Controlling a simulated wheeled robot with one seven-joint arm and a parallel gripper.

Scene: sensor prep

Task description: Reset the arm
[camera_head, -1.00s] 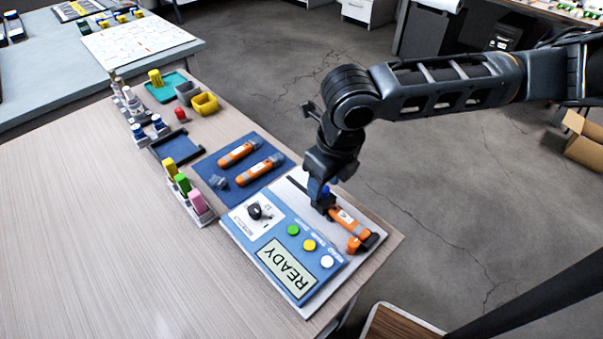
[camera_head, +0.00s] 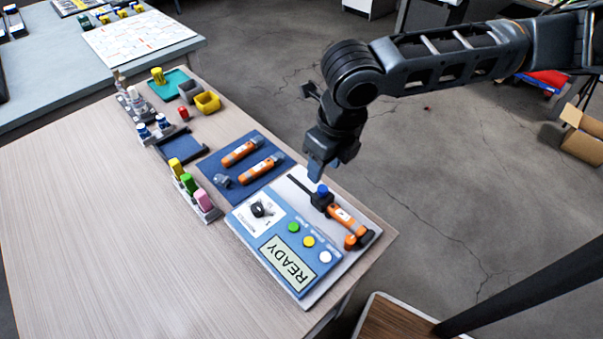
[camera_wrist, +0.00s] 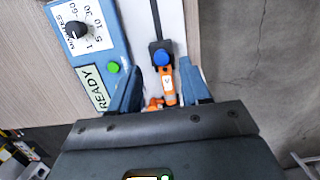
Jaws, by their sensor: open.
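My gripper (camera_head: 318,172) is open and empty. In the head view it hangs above the far edge of the device, clear of it. In the wrist view its two blue fingers (camera_wrist: 158,88) stand apart, with an orange sensor (camera_wrist: 166,88) and a blue-topped black clamp (camera_wrist: 161,56) below and between them. The orange sensor (camera_head: 345,219) lies on the white board of the device, with its upper end at the blue-topped clamp (camera_head: 322,195). The device's blue panel (camera_head: 243,226) has a display reading READY (camera_head: 289,264), a black dial, and green, yellow and white buttons.
Two orange sensors (camera_head: 240,152) lie on a blue mat (camera_head: 228,190) with a small grey part. Pink, green and yellow bottles (camera_head: 190,187) stand in a rack. Grey and yellow bins (camera_head: 207,102) are at the back. The left tabletop (camera_head: 90,210) is clear.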

